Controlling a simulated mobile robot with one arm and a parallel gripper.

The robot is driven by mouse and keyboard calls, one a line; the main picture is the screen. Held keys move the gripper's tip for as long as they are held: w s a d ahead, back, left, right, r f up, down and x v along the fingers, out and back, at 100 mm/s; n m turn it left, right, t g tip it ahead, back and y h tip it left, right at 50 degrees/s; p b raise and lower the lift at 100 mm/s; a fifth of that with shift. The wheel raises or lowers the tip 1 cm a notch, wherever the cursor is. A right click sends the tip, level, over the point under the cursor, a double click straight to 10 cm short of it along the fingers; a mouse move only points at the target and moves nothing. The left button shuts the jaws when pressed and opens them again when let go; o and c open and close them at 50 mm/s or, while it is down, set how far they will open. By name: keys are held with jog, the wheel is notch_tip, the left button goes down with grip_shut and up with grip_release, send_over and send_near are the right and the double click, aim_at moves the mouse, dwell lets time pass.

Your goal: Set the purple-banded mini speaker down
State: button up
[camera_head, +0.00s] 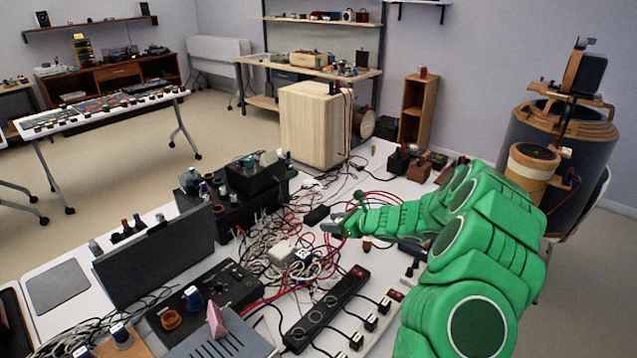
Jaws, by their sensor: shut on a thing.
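My gripper (341,226), at the end of my green arm, is over the middle of the cluttered white table, close to the cables. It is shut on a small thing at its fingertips. That thing is mostly hidden and too small for me to make out a purple band. I cannot tell whether it touches the table or the cables. I cannot pick out the purple-banded mini speaker for certain anywhere else in view.
Tangled cables (274,238) lie left of my gripper. A black power strip (327,308) is in front. A black box (230,207) with small items on it stands left, a pale wooden cabinet (313,125) behind. Small dark boxes (419,170) stand at the back right.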

notch_tip(320, 180, up, 13)
jog(key=a+m+t+h, duration=0.2)
jog(key=s+d+r+m+t+h, duration=0.2)
jog(key=s+d+r+m+h, duration=0.2)
jog(key=r, duration=0.3)
jog(key=shift+s+d+r+m, duration=0.35)
jog(key=shift+s+d+m, duration=0.05)
jog(key=shift+s+d, duration=0.1)
jog(key=shift+a, duration=0.1)
